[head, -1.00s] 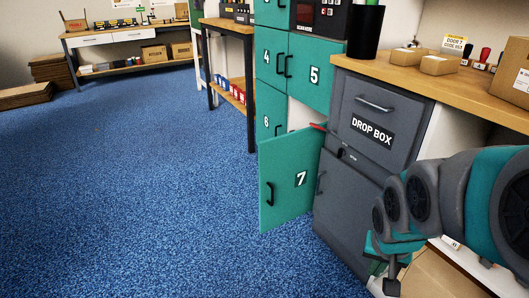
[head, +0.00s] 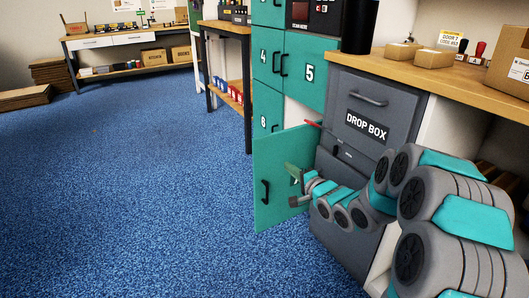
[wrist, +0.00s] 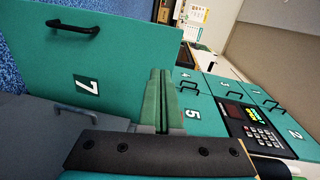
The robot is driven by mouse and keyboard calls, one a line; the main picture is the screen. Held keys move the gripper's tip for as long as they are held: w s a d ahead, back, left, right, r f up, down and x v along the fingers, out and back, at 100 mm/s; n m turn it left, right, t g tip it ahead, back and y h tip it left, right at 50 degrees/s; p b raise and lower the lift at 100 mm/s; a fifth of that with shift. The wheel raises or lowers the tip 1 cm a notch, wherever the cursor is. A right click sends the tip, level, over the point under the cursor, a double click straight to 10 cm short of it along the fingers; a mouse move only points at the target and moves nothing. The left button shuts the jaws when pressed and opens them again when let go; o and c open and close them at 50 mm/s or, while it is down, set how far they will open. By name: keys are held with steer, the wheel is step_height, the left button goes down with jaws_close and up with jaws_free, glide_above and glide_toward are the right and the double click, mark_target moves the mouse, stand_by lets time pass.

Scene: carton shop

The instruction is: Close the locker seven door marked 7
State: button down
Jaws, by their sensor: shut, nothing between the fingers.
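The teal locker door 7 (head: 268,190) stands swung open in the head view, its outer face and black handle (head: 265,191) showing. My arm hides its number there. In the wrist view the door (wrist: 130,50) fills the upper left, with its 7 label (wrist: 87,88) and handle (wrist: 73,28) clear. My gripper (head: 293,172) is in front of the door's outer face, right of the handle. Its fingers (wrist: 158,98) are together and empty. I cannot tell whether they touch the door.
The grey drop box (head: 366,125) stands right of the open door, close to my arm. Lockers 4 and 5 (head: 305,72) are shut above. The wooden counter (head: 430,82) holds small cartons (head: 433,57). Blue carpet (head: 130,190) lies free to the left.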

mark_target(260, 145)
steer(key=shift+m+t+y, duration=0.3)
steer(key=shift+m+y, duration=0.1)
steer(key=shift+y, duration=0.1)
steer(key=x, duration=1.4)
steer(key=shift+a, duration=0.65)
steer(key=shift+w, duration=0.1)
